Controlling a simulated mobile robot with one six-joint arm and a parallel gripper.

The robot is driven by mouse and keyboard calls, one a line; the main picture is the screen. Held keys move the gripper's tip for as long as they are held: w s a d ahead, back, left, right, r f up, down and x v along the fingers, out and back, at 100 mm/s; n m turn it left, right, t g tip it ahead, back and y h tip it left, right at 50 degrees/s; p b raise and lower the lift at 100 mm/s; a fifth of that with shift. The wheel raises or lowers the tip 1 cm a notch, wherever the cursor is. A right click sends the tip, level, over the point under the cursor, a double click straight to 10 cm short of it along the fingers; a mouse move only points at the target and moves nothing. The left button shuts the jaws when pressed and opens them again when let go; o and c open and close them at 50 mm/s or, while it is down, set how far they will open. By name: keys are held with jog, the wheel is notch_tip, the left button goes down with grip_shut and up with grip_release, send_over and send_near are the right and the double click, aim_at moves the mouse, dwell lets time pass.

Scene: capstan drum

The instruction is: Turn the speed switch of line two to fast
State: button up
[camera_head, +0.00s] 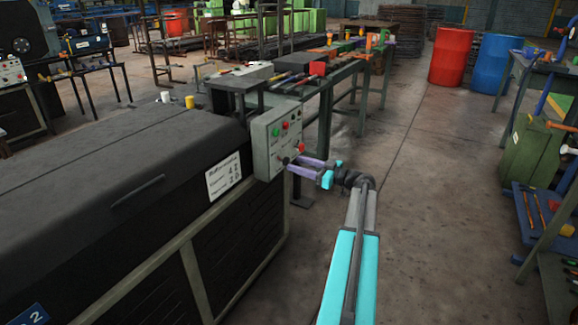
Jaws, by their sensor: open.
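A grey control box (277,138) is mounted at the right end of a long black machine (110,170). Its face has a green button (276,132), a red one (285,125) and a larger red knob (301,148). A small dark knob (286,160) is low on the box; I cannot read its setting or any label. My gripper (293,165), with purple fingers, is open at the lower part of the box, close to this dark knob. I cannot tell whether the fingers touch it. A blue plate (30,316) at the lower left shows a "2".
A white sign (223,176) is on the machine's side. A bench (310,82) with tools stands behind the box. Red (451,56) and blue (497,62) drums stand further back. A tool stand (540,150) is at the right. Floor right of my arm is clear.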

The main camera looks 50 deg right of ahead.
aim_at(288, 161)
jog(key=shift+x, duration=1.75)
